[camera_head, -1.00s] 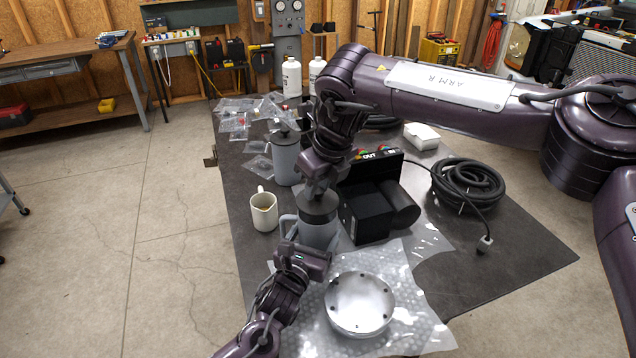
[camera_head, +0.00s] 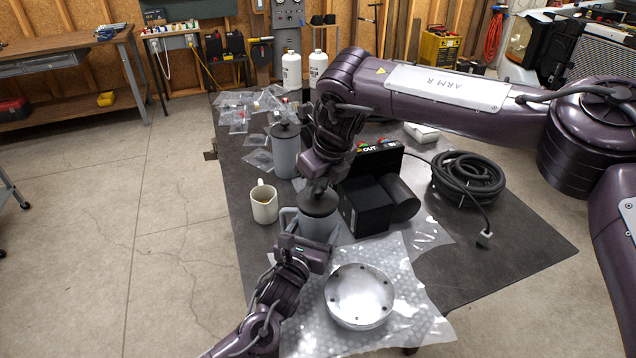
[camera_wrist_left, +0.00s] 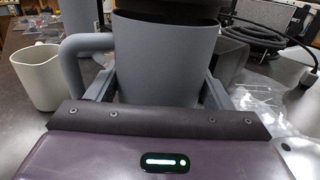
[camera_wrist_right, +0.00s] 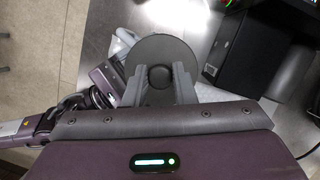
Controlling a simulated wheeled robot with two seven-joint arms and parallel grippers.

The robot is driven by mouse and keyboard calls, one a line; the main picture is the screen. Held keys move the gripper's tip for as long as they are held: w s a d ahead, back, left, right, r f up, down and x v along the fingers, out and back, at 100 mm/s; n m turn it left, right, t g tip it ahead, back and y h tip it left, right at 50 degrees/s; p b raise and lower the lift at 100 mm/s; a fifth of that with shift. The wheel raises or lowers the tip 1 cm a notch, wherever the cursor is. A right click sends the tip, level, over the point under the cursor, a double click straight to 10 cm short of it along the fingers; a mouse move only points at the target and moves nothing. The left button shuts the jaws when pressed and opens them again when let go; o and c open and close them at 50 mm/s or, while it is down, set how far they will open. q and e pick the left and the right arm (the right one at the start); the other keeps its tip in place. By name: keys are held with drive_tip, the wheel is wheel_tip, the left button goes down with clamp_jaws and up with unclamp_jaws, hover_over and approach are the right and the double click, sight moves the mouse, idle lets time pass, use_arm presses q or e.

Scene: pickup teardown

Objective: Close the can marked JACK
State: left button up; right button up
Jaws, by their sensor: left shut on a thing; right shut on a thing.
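A grey can (camera_head: 318,229) with a side handle stands on the table; no marking on it is readable. My left gripper (camera_wrist_left: 157,85) is shut on its body, one finger on each side. A round dark lid (camera_wrist_right: 160,48) is at the can's mouth, and my right gripper (camera_wrist_right: 158,78) is shut on its central knob from above. In the left wrist view the lid (camera_wrist_left: 165,8) is at the can's rim; whether it is fully seated I cannot tell. A second grey can (camera_head: 285,157) with a dark lid stands farther back.
A white mug (camera_head: 264,204) stands left of the can. A metal disc (camera_head: 359,295) lies on bubble wrap (camera_head: 310,330) in front.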

drive_tip(key=shift+f, duration=0.65)
drive_tip(key=o, duration=1)
drive_tip(key=shift+o, duration=0.2)
drive_tip(key=shift+r, duration=0.1)
drive_tip(key=v, duration=1.1)
drive_tip(key=shift+r, duration=0.4)
drive_tip(key=shift+s, duration=0.1)
use_arm(q)
drive_tip(key=o, duration=1.5)
